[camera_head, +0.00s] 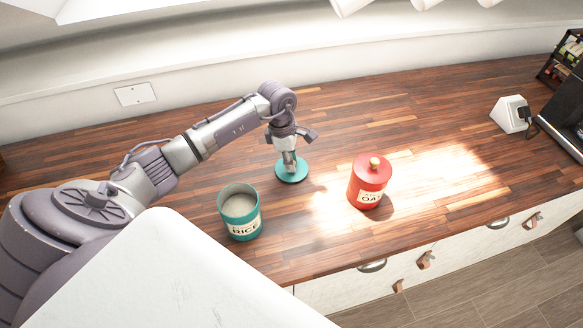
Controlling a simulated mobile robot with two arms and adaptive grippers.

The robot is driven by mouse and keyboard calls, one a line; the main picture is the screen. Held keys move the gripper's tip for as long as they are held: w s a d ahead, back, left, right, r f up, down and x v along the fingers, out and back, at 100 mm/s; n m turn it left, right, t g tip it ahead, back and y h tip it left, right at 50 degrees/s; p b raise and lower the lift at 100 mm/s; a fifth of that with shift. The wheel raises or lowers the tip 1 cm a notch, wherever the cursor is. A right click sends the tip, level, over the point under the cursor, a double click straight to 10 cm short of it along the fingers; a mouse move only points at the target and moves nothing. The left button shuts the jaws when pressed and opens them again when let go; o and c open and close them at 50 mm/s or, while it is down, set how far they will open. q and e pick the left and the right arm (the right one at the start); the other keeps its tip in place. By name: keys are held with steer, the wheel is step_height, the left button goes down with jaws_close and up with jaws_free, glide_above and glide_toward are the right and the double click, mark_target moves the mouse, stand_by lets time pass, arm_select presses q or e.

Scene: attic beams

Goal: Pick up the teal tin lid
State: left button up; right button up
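The teal tin lid (294,178) lies flat on the wooden counter, right of and behind the open teal tin marked RICE (241,226). The tin stands upright with pale contents showing inside. My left gripper (290,167) points down over the middle of the lid, with its fingertips at or just above it. The fingers cover the lid's centre, so any knob there is hidden. I cannot tell whether they are closed on anything. My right gripper is not in view.
A red lidded canister (367,187) marked OA stands upright to the right of the lid. A white block-shaped object (508,114) and a dark appliance are at the far right. The counter (420,110) between is clear. Drawers with handles run along the front.

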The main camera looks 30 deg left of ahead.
arm_select(q)
jaws_close()
steer(key=shift+r, duration=0.1)
